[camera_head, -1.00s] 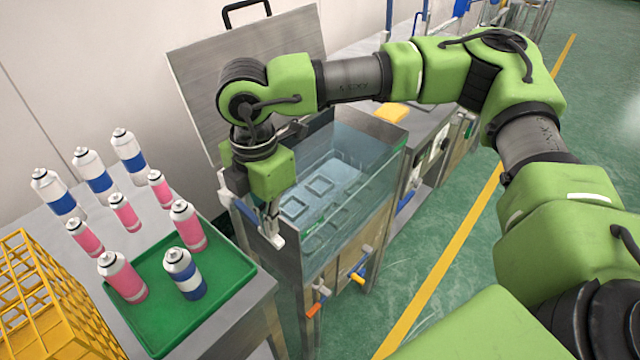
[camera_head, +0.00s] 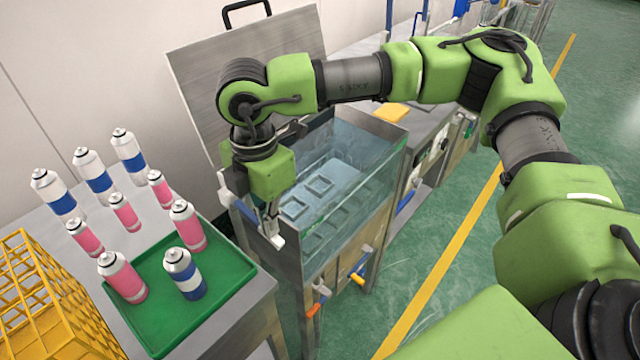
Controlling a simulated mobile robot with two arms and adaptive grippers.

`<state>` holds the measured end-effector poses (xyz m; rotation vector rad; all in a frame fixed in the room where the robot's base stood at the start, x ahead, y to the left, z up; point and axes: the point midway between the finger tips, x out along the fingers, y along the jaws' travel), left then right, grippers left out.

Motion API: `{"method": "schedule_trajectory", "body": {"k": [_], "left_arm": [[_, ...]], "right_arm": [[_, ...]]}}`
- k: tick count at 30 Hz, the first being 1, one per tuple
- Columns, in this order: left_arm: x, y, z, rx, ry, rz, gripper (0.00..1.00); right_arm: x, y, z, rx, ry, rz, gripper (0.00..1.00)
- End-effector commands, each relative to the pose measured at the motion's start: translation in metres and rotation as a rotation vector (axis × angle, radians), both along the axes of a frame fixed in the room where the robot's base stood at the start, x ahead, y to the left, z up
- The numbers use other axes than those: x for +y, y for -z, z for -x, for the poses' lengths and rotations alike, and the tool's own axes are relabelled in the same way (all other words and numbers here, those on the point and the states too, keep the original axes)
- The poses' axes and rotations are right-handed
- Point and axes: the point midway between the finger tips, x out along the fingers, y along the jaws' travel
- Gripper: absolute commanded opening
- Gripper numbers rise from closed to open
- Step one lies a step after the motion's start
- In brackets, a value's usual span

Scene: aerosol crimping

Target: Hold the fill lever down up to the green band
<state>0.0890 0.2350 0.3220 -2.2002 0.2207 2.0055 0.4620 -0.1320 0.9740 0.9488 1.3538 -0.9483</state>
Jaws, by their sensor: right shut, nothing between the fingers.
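My right gripper (camera_head: 272,225) points down at the near left edge of a glass-walled water tank (camera_head: 345,215). It is shut, with nothing seen between its fingers. The fingertips look close to or against that tip; contact cannot be told. I cannot tell for certain that this bar is the fill lever. Water stands in the tank over several square frames. No green band can be made out. My left gripper is not in view.
Left of the tank, a table holds pink and blue-banded spray cans, some on a green tray (camera_head: 225,290), and a yellow rack (camera_head: 45,300). A raised metal lid (camera_head: 235,55) stands behind the tank. Orange (camera_head: 312,310) and yellow (camera_head: 357,278) handles stick out below it.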

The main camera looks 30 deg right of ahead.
Motion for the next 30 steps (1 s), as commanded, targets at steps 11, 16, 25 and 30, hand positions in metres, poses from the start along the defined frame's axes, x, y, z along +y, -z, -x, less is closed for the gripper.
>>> {"method": "schedule_trajectory", "body": {"k": [11, 16, 25, 30], "left_arm": [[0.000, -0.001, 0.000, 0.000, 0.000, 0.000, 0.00], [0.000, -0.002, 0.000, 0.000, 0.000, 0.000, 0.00], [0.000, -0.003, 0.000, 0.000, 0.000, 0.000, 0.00], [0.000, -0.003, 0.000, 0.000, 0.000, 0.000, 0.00]], "right_arm": [[0.000, -0.004, 0.001, 0.001, 0.000, 0.000, 0.00], [-0.001, -0.013, 0.002, 0.000, 0.000, 0.000, 0.00], [-0.002, -0.021, 0.003, 0.002, 0.000, 0.002, 0.00], [-0.002, -0.021, 0.004, 0.002, 0.000, 0.002, 0.00]]}}
